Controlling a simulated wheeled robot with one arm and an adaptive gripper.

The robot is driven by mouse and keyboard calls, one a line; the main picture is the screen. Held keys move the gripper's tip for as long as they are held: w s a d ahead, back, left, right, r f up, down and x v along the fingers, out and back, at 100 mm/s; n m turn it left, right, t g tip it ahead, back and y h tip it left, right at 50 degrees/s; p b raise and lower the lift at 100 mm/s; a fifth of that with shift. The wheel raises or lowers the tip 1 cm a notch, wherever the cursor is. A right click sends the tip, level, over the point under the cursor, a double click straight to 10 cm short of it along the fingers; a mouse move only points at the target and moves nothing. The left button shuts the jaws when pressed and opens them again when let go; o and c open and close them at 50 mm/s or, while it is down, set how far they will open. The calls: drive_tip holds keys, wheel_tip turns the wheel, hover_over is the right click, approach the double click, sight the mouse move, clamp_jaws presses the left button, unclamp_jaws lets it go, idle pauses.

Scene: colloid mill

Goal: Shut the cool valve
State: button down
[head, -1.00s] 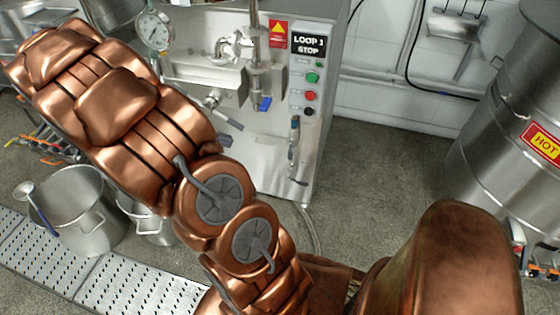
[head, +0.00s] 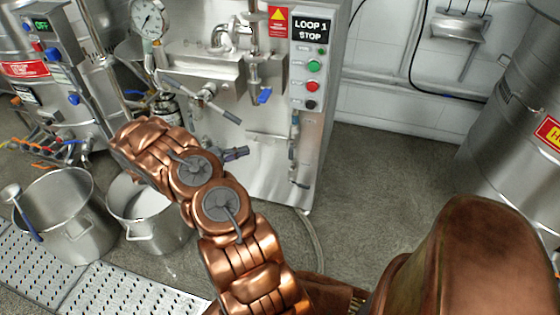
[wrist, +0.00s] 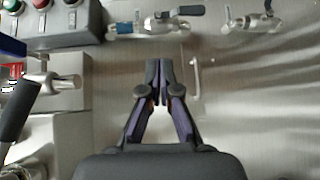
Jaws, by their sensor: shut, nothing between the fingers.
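My gripper (head: 238,153) is shut and empty, pointing right in front of the steel machine's lower front. Its closed fingertips (wrist: 159,66) show in the wrist view, with bare steel panel behind them. Two small inline valves sit one above the other below the buttons. The upper valve (head: 295,122) also shows in the wrist view (wrist: 145,27) with a dark lever. The lower valve (head: 294,168) shows there too (wrist: 249,22), with a grey lever. The fingers look apart from both. I see no readable cool label, so I cannot tell which valve is the cool one.
A blue-handled valve (head: 264,96) and a long bar handle (head: 205,98) stick out above my gripper. The button panel (head: 311,62) is above right. Steel pots (head: 68,215) stand at left. Floor right of the machine is clear up to a drum (head: 515,125).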

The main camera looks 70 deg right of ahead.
sight(291, 155)
wheel_tip(291, 155, down, 7)
drive_tip(key=d+b, duration=0.1)
drive_tip(key=shift+w+d+t+h, duration=0.2)
drive_tip(key=shift+d+t+h, duration=0.1)
drive_tip(key=shift+h, duration=0.1)
drive_tip(key=shift+r, duration=0.15)
drive_tip(key=s+a+x, duration=0.1)
drive_tip(key=s+x, duration=0.1)
drive_tip(key=x, duration=1)
drive_tip(key=shift+s+b, duration=0.4)
drive_tip(key=shift+a, duration=0.1)
